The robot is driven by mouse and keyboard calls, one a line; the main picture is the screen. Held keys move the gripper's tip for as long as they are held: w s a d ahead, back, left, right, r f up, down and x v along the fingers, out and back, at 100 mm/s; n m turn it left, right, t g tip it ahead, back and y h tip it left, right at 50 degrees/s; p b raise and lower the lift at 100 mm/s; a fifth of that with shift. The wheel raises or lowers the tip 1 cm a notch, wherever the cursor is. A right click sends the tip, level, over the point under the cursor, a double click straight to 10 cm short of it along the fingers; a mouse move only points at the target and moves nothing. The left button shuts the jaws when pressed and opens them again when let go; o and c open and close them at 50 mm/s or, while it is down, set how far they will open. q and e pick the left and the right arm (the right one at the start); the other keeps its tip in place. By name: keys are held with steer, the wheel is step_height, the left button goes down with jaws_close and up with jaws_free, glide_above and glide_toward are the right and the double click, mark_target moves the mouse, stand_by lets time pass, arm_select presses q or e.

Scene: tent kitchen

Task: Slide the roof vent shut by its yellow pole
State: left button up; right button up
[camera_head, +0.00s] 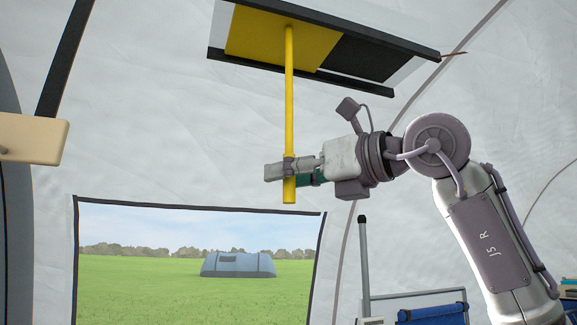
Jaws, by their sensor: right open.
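The yellow pole (289,100) hangs straight down from the yellow panel (250,38) of the roof vent (375,57). The panel covers the left part of the vent, and a dark area shows to its right. My right gripper (288,170) is at the pole's lower end, with its fingers around the pole, one in front and one partly behind. The fingers look open, and whether they touch the pole is hard to tell. My left gripper is not in view.
A tent window (190,250) is below the pole. A beige board (34,138) juts in at the left. A grey post (364,265) and a blue folding item (432,313) stand at the lower right. The space around the pole is clear.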

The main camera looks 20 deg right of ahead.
steer(key=shift+w+a, duration=0.15)
jaws_close()
stand_by(0.4)
